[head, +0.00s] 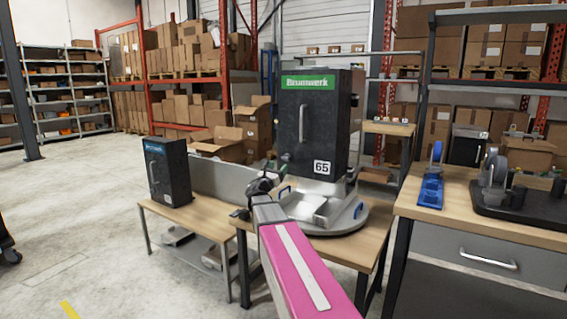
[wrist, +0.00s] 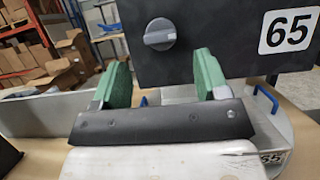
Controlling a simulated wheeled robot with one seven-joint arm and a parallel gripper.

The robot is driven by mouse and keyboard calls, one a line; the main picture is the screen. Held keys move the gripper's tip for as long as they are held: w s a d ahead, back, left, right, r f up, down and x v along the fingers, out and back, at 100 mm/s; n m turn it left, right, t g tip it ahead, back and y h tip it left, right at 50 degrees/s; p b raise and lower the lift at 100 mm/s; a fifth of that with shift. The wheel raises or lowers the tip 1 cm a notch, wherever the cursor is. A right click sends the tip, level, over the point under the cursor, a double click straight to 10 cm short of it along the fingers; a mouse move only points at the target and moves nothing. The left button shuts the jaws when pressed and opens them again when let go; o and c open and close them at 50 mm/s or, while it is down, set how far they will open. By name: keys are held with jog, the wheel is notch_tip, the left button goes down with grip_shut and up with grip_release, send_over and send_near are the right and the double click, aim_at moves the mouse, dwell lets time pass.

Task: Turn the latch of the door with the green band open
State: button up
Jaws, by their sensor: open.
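The dark door with the green band (head: 308,83) is on a tall black cabinet marked 65, standing on a round grey base. The door has a vertical bar handle (head: 301,123). Its latch is a round grey knob with a raised bar (wrist: 159,35), left of the 65 label in the wrist view; the bar lies roughly level. In the head view the latch is a small grey spot (head: 285,157) low on the door. My gripper (head: 275,176) is in front of the lower door. In the wrist view its green fingers (wrist: 161,78) are open and empty, below the knob and apart from it.
A smaller black cabinet with a blue-green band (head: 168,170) stands on a low table at left. A workbench (head: 480,216) with a blue tool (head: 432,185) is at right. Open floor (head: 75,215) lies at left.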

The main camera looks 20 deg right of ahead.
aim_at(286, 158)
jog(key=shift+x, duration=2.7)
jog(key=shift+c, duration=0.3)
jog(key=c, duration=0.9)
